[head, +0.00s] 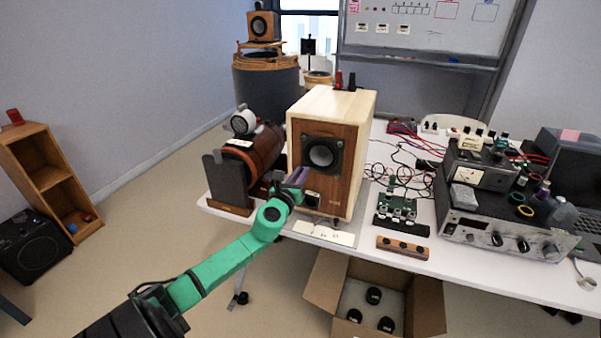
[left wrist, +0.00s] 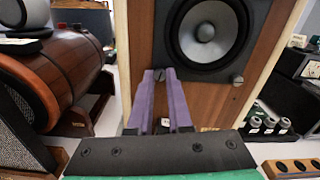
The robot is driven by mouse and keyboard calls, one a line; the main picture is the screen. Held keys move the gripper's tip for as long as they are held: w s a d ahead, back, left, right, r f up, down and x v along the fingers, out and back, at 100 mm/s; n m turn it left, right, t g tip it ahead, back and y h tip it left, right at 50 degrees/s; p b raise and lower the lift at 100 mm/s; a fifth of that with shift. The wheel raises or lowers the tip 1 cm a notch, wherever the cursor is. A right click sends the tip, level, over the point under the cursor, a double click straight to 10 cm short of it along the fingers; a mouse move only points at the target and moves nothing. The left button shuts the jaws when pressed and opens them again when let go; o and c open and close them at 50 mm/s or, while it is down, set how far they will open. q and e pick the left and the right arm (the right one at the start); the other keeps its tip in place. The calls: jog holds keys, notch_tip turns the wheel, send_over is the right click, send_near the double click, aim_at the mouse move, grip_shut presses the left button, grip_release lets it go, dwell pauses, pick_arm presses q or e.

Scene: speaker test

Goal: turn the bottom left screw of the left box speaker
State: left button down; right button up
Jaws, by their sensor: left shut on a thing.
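The box speaker (head: 323,190) stands upright on the table, with a light wood cabinet, a brown front and a dark round driver (head: 322,154). In the left wrist view its brown front panel (left wrist: 205,98) fills the middle, with the grey driver cone (left wrist: 205,32) above. My left gripper (head: 299,176) reaches the lower left of the driver. Its two purple fingers (left wrist: 160,75) are shut on the bottom left screw, whose head is mostly hidden between the tips. The bottom right screw (left wrist: 237,80) shows clear of the fingers. My right gripper is in neither view.
A brown cylindrical speaker (head: 255,150) stands close on the left. Small circuit boards (head: 397,208), cables and an amplifier (head: 500,237) crowd the table to the right. An open cardboard box (head: 428,305) sits on the floor below the front edge.

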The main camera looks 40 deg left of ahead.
pick_arm(q)
jog(key=shift+a+r+m, duration=0.1)
jog(key=shift+r+m, duration=0.1)
jog(key=shift+m, duration=0.6)
jog(key=c, duration=1)
grip_release()
jog(key=shift+o, duration=0.8)
jog(key=shift+f, duration=0.15)
